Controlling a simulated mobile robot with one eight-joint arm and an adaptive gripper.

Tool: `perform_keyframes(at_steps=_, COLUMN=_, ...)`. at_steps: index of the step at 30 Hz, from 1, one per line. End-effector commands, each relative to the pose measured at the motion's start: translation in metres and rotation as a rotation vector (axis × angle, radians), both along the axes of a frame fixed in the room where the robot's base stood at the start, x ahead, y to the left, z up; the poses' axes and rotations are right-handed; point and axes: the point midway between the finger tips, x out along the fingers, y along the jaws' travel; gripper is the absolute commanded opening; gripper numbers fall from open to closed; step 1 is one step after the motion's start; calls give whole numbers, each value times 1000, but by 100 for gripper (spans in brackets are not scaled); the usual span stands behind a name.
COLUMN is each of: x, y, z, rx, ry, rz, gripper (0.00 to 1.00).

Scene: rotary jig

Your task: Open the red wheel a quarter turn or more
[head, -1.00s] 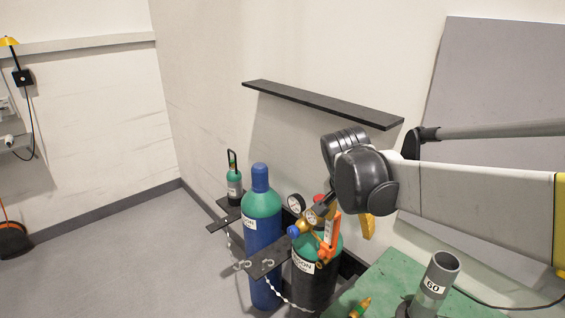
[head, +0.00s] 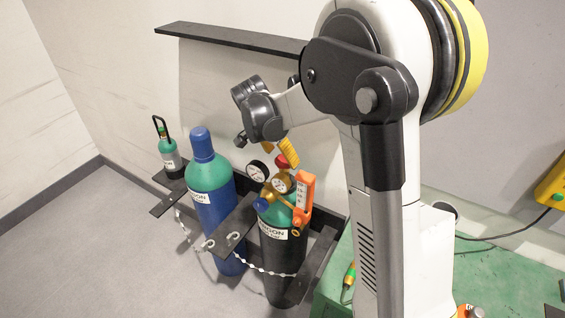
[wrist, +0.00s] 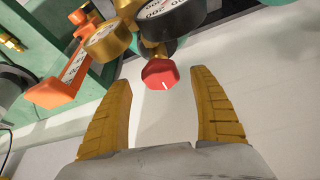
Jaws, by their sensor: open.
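The red wheel (head: 283,161) is a small faceted knob on top of the brass regulator of the dark cylinder with a green shoulder. In the wrist view the red wheel (wrist: 160,74) shows a short white mark on its face. My gripper (wrist: 161,78) is open, with one yellow finger on each side of the wheel in the picture. Gaps show between the wheel and both fingers. In the head view my gripper's yellow fingers (head: 288,151) are right by the wheel, partly hiding one another. How deep the wheel sits between them I cannot tell.
Round gauges (head: 258,170) and an orange tag-like part (head: 304,192) crowd the regulator beside the wheel. A blue cylinder (head: 208,185) stands to the left, behind a chain (head: 258,268). A dark shelf (head: 228,37) runs along the wall above.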

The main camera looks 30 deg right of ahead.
Motion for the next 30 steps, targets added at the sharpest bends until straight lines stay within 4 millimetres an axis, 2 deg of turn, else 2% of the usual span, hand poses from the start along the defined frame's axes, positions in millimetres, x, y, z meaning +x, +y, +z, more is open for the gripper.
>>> perform_keyframes(at_steps=1, x=1, y=-3, z=-9, rx=0, ry=0, rz=-1, gripper=73)
perform_keyframes(at_steps=6, x=4, y=-9, z=-23, rx=0, ry=-1, rz=1, gripper=73)
perform_keyframes(at_steps=16, x=4, y=-10, z=-26, rx=0, ry=0, rz=2, gripper=73)
perform_keyframes(at_steps=17, x=4, y=-10, z=-26, rx=0, ry=0, rz=2, gripper=64)
perform_keyframes(at_steps=21, x=4, y=-10, z=-26, rx=0, ry=0, rz=2, gripper=22)
perform_keyframes(at_steps=30, x=4, y=-10, z=-26, rx=0, ry=0, rz=20, gripper=19)
